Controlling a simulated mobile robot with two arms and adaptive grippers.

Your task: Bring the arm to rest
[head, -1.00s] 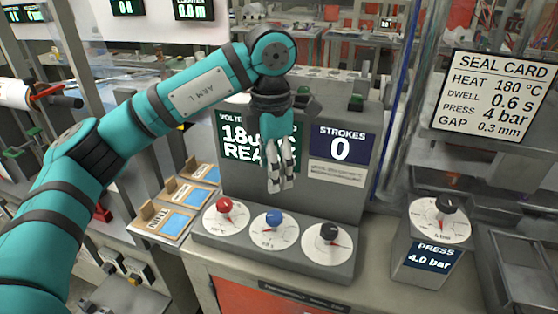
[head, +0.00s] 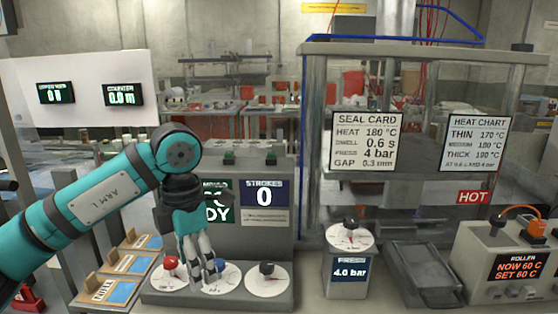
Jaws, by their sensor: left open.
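My left arm (head: 112,193) is teal and comes in from the left, bent at a joint, with the hand hanging down. My left gripper (head: 202,277) is open and empty, pointing down in front of the control console (head: 255,234). In the picture its fingers lie between the red knob (head: 170,263) and the blue knob (head: 219,268), partly covering the blue knob's dial. I cannot tell how far the fingertips are from the dials. My right gripper is not in view.
A black knob (head: 267,269) sits right on the console. The press gauge box (head: 349,274) reads 4.0 bar. Sample cards (head: 126,264) lie left.

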